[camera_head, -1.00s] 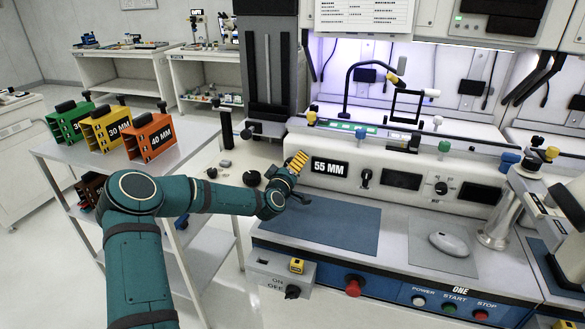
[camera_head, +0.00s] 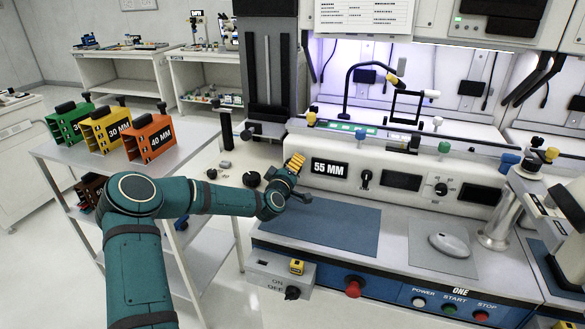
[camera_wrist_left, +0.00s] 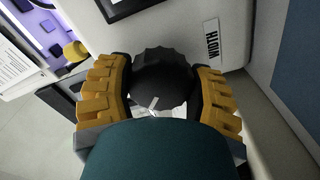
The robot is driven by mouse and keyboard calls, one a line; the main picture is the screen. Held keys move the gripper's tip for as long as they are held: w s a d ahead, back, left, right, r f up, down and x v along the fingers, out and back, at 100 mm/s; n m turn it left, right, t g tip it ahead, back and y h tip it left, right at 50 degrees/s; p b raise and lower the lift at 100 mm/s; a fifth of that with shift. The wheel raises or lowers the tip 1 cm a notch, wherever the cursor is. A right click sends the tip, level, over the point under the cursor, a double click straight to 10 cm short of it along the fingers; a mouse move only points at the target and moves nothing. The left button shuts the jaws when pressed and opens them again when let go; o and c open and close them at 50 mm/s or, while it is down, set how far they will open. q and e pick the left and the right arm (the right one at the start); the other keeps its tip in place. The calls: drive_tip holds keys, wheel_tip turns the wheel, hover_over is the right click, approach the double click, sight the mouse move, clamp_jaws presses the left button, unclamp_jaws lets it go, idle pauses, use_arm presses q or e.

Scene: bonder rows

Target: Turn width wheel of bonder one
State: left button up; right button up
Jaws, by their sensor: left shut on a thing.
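The width wheel (camera_wrist_left: 160,80) is a dark ribbed knob on the bonder's pale front panel, beside a label reading WIDTH (camera_wrist_left: 211,42) in the left wrist view. My left gripper (camera_wrist_left: 162,88) has its yellow fingers on both sides of the wheel and is shut on it. In the head view my left gripper (camera_head: 296,163) is at the left end of the panel of bonder one (camera_head: 345,147), and the wheel is hidden behind it. A display (camera_head: 329,169) reads 55 MM. My right gripper is not in view.
A blue mat (camera_head: 330,226) lies below the panel, and a mouse (camera_head: 449,245) sits on a grey pad to its right. Green, yellow and orange blocks (camera_head: 150,138) stand on a side table at left. An on/off box (camera_head: 280,272) is at the front edge.

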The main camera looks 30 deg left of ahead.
use_arm(q)
drive_tip(key=n, duration=1.1)
drive_tip(key=shift+f+n, duration=0.1)
drive_tip(key=shift+n, duration=0.2)
drive_tip(key=n, duration=0.4)
drive_tip(key=shift+n, duration=0.3)
drive_tip(key=n, duration=1.2)
drive_tip(key=shift+n, duration=2.2)
